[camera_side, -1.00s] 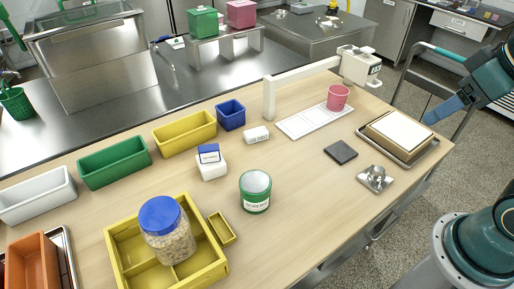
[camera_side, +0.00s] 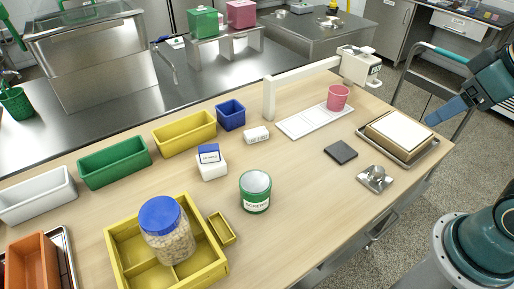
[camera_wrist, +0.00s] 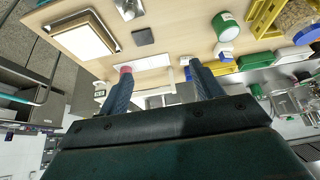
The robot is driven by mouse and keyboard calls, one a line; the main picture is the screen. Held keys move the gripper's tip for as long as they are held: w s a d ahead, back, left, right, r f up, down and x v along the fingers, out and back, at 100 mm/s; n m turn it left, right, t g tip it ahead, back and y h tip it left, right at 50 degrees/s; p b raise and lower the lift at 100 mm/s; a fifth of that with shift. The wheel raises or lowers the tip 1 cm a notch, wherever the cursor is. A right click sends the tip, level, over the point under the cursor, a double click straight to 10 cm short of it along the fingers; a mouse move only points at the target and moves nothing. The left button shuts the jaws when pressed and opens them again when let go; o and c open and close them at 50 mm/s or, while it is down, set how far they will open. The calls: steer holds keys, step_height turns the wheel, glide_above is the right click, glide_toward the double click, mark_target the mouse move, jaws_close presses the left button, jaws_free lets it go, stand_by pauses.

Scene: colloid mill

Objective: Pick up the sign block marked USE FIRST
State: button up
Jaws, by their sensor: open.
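A small white block (camera_side: 256,134) with dark lettering too small to read lies on the wooden table, in front of the blue bin; it looks like the sign block. In the wrist view, a white shape beside the right-hand finger may be the same block, partly hidden. My gripper (camera_side: 433,117) hangs at the right edge of the side view, above the far right table corner and well apart from the block. In the wrist view my gripper (camera_wrist: 160,68) has its two fingers spread with nothing held between them.
A white strip (camera_side: 301,123) with a pink cup (camera_side: 338,97) lies right of the block. A blue-lidded white box (camera_side: 211,166) and a green can (camera_side: 255,194) stand nearer. A dark pad (camera_side: 341,152) and a tray (camera_side: 391,149) sit right.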

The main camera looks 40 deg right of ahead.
steer(key=shift+c, duration=0.5)
steer(key=w+a+r+n+g+y, duration=0.15)
steer(key=w+n, duration=0.25)
steer(key=w, duration=0.8)
steer(key=w+a+n+g+y, duration=0.15)
steer(key=w+n, duration=0.25)
steer(key=w, duration=0.7)
steer(key=w+f+n+g+y, duration=0.1)
steer(key=w+f+n, duration=0.6)
steer(key=w+f, duration=1.2)
steer(key=shift+a+f+n+g, duration=0.2)
steer(key=shift+a+n+g, duration=0.1)
steer(key=shift+a+n, duration=0.15)
steer(key=shift+y, duration=0.3)
glide_above(263, 130)
steer(key=shift+d+f, duration=0.1)
steer(key=shift+f, duration=3.85)
